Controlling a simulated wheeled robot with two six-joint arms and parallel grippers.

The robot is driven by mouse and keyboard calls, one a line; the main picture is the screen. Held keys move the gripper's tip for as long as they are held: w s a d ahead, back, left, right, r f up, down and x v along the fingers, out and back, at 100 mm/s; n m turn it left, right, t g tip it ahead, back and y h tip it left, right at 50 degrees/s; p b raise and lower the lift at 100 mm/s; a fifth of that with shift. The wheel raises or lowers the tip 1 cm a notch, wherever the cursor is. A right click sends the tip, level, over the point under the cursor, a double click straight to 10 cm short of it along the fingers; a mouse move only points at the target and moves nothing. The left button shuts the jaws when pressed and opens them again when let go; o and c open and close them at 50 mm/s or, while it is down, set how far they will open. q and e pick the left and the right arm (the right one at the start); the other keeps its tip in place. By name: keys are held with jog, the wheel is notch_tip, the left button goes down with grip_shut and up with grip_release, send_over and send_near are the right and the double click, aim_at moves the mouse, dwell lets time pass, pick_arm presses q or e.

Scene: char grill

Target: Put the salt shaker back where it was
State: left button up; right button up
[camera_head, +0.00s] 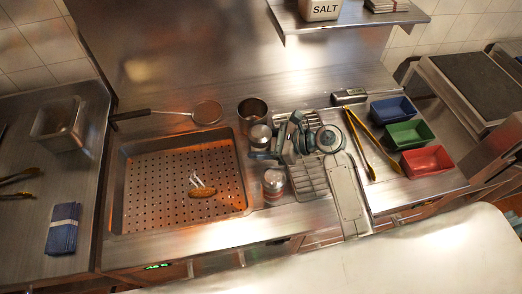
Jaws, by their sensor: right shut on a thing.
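My right gripper (275,142) is near the middle of the counter, its dark jaws shut around a small metal-topped shaker (259,135), which I take to be the salt shaker. The jaws hide part of it, and I cannot tell whether its base touches the counter. Another glass shaker with a metal top and reddish contents (274,184) stands in front of it, at the right edge of the perforated grill pan (118,190). A box marked SALT (322,11) sits on the upper shelf (360,20). My left gripper is not in view.
A browned piece of food (202,192) lies on the pan. A metal cup (252,110) and a long-handled strainer (207,111) are behind. Yellow tongs (371,148) and blue (393,109), green (408,134) and red (426,161) bins are at right. The front counter (440,250) is clear.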

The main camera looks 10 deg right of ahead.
jog(key=shift+f+p, duration=0.3)
jog(key=shift+f, duration=1.75)
jog(key=shift+w+f, duration=0.1)
jog(key=o, duration=1.3)
jog(key=shift+f, duration=0.1)
jog(key=shift+c, duration=0.2)
jog(key=shift+d+r, duration=0.2)
jog(key=shift+d, duration=0.2)
jog(key=b+v, duration=0.2)
jog(key=v, duration=0.7)
jog(key=shift+s+d+b, duration=0.15)
jog(key=shift+s+b, duration=0.1)
jog(key=shift+b, duration=0.05)
jog(key=shift+v, duration=1)
